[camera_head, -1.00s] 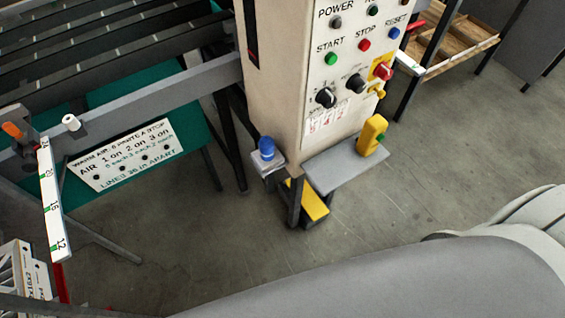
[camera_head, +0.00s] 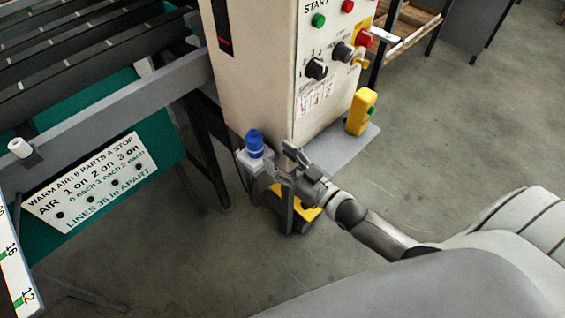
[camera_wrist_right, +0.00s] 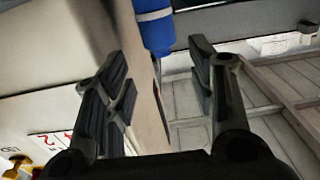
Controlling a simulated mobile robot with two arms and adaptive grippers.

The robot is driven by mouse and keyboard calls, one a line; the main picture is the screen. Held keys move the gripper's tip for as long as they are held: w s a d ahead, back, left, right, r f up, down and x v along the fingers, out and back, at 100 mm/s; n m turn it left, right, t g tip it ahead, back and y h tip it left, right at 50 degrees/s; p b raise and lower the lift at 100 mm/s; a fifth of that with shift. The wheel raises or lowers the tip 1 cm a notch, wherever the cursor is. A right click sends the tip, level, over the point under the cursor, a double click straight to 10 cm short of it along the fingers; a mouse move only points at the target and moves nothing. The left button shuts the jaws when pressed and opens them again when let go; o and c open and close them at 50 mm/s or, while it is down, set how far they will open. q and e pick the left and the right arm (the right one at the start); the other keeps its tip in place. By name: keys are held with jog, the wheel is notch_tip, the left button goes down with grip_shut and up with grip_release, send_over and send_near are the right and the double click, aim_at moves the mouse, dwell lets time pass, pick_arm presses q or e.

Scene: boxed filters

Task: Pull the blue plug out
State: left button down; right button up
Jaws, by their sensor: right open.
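The blue plug (camera_head: 254,143) stands upright in a pale socket (camera_head: 252,161) at the lower left corner of the control cabinet. It also shows at the top middle of the right wrist view (camera_wrist_right: 155,26), with a white band around it. My right gripper (camera_head: 279,161) is open, just right of the plug in the head view. In the right wrist view its two fingers (camera_wrist_right: 158,60) are spread, with the plug beyond them and nothing between them. My left gripper is not in view.
The white control cabinet (camera_head: 262,75) with knobs and buttons rises right behind the plug. A grey shelf (camera_head: 345,148) carries a yellow box (camera_head: 361,112) on the right. A yellow pedal (camera_head: 309,213) sits below my gripper. A sign (camera_head: 92,180) hangs at left.

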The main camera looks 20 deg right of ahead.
aim_at(253, 132)
jog(key=x, duration=0.9)
jog(key=shift+w, duration=0.1)
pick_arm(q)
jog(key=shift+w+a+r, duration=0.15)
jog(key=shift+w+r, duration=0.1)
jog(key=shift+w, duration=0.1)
pick_arm(e)
jog(key=shift+w+a, duration=0.2)
jog(key=shift+w, duration=0.4)
